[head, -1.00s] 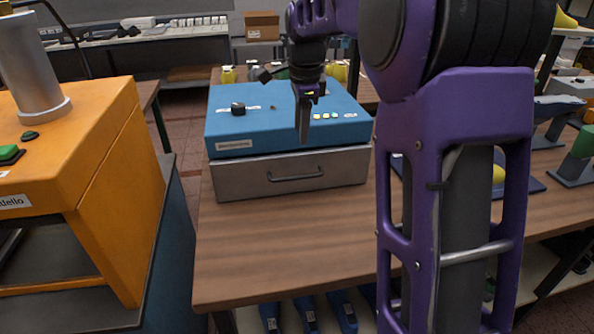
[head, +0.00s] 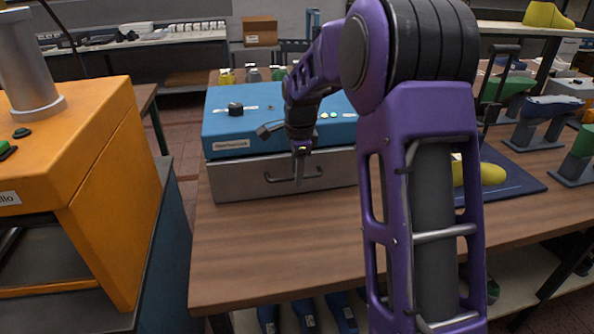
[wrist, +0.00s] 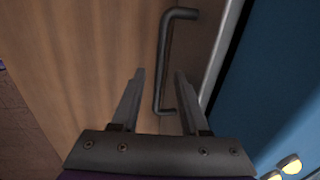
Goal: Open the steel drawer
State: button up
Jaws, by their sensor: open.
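The steel drawer (head: 228,182) is a grey metal front under a blue housing (head: 228,132) on the wooden bench. It looks shut. Its dark bar handle (head: 276,180) is partly hidden behind my gripper (head: 299,180) in the head view. In the wrist view the handle (wrist: 166,62) runs up the picture, and its lower end shows between the two fingers of my gripper (wrist: 159,76). The fingers are apart and hold nothing. I cannot tell whether the tips reach around the bar or stop short of it.
The bench top (head: 270,245) in front of the drawer is clear. An orange machine (head: 85,150) stands at the left. A yellow shoe last (head: 493,174) lies on a dark blue mat (head: 525,182) at the right. My arm hides part of the bench.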

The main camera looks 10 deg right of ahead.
grip_shut()
dwell(1.4)
